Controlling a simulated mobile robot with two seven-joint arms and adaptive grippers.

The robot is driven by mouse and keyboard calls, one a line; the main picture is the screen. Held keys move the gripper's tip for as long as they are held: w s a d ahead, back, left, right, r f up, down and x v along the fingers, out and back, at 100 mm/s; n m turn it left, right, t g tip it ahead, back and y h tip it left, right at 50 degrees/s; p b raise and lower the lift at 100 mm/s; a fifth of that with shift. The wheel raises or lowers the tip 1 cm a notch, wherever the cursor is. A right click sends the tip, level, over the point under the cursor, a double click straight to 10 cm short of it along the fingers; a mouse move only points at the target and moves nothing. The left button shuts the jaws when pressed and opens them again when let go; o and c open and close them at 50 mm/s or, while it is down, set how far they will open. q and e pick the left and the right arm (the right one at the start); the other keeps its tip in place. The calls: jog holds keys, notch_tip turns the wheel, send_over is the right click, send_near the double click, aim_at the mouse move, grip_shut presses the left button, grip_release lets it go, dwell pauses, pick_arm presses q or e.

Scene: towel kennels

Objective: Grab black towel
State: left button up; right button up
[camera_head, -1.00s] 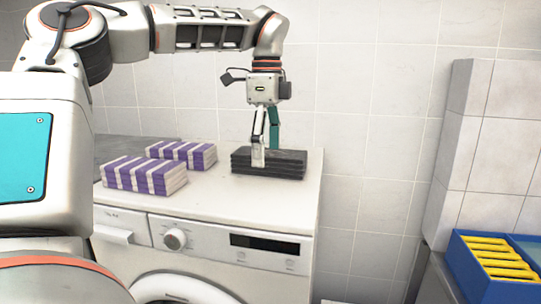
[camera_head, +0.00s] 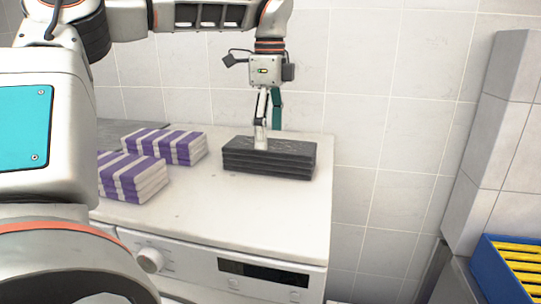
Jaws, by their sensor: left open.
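The black towel (camera_head: 285,162) is a folded, layered stack lying flat on top of the white washing machine (camera_head: 220,225), near its right end. My left gripper (camera_head: 268,140) points down over the towel, its fingers open. The near finger is in front of or at the towel's upper left part, and the green-sided far finger is at or behind the back edge. I cannot tell whether either finger touches the towel. My right gripper is out of view.
Two purple-and-white striped folded towels, a nearer one (camera_head: 130,177) and a farther one (camera_head: 175,145), lie left of the black towel. A tiled wall (camera_head: 390,130) stands behind. A blue crate (camera_head: 492,270) with yellow items is at the lower right.

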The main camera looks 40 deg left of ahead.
aim_at(270, 144)
pick_arm(q)
jog(key=shift+d+f+p, duration=0.15)
jog(key=shift+f+p, duration=0.35)
jog(key=shift+f, duration=2.3)
jog(key=c, duration=1.3)
